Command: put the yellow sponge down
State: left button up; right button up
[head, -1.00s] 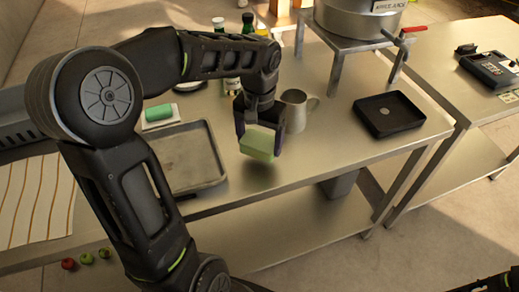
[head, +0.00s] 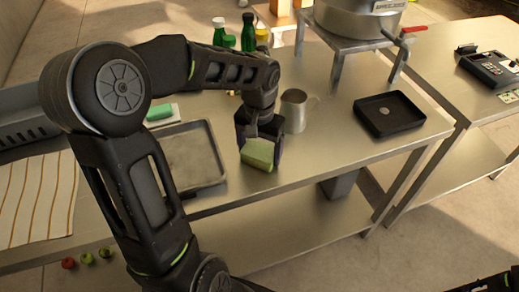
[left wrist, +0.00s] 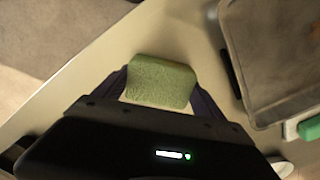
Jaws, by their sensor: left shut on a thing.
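The sponge (head: 258,153) is a yellowish-green block with a paler side. My left gripper (head: 260,142) is shut on it, one finger on each side, over the front part of the steel table (head: 300,180). In the left wrist view the sponge (left wrist: 162,82) sits between the fingers of the left gripper (left wrist: 160,88), with bare table around it. The sponge is low, close to the table top; I cannot tell whether it touches. My right gripper is not in view.
A grey tray (head: 190,160) lies left of the sponge, and a metal jug (head: 296,112) stands just behind it to the right. A black tray (head: 388,113) is farther right. A green block (head: 160,112) and several bottles (head: 219,32) are behind. Bare table lies right of the sponge.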

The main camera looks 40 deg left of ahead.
aim_at(260, 150)
pick_arm(q)
jog(key=o, duration=1.4)
notch_tip(260, 150, up, 12)
jog(key=shift+r, duration=0.15)
